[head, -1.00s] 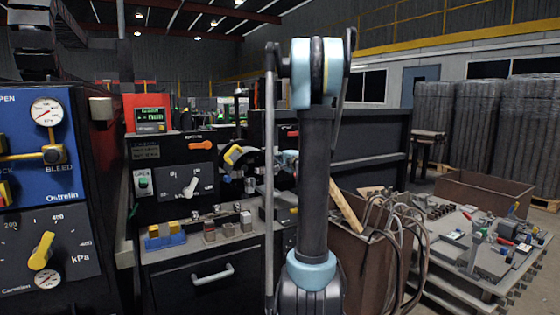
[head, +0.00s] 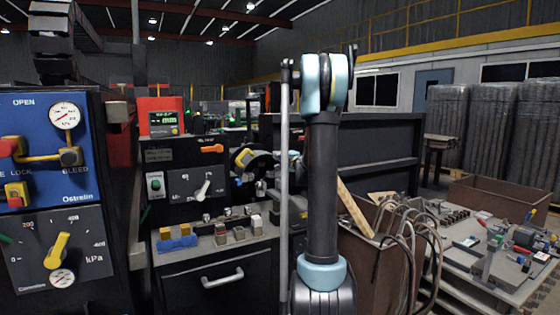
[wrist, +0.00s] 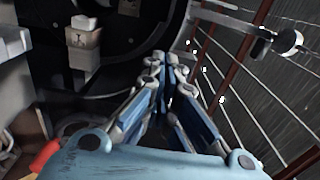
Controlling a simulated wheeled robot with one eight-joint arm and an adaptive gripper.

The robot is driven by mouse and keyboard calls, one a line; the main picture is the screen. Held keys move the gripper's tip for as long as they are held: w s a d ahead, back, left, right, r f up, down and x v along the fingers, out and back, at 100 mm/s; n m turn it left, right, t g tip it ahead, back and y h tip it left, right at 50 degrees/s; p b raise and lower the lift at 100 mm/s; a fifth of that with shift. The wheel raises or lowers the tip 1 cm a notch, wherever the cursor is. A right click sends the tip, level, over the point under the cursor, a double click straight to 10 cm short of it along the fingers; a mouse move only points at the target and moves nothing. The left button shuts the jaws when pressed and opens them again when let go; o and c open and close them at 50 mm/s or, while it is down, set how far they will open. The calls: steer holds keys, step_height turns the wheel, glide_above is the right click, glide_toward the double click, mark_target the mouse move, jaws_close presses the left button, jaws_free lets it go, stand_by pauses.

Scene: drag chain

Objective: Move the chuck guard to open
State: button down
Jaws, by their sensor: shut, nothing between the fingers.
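A dark curved part with a yellow patch (head: 246,157), which looks like the chuck guard, sits on the lathe right of the control panel in the head view. My arm partly covers this area, and I cannot tell the guard's exact position. In the wrist view a large black round part (wrist: 125,50), seemingly the chuck, fills the upper left, with a pale jaw-like block (wrist: 83,45) on it. My gripper (wrist: 166,70) has its blue fingers together and empty, in front of the black part's right edge. Whether it touches anything is unclear.
A metal bar with a round knob (wrist: 288,42) crosses the wrist view's upper right. In the head view, a blue gauge panel (head: 40,150) stands left, small blocks (head: 235,233) lie on the lathe ledge, and a brown bin with cables (head: 375,265) and a loaded pallet table (head: 500,265) stand right.

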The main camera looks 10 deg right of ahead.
steer(key=x, duration=1.1)
steer(key=shift+w, duration=0.1)
steer(key=shift+a+r, duration=0.1)
steer(key=v, duration=1.4)
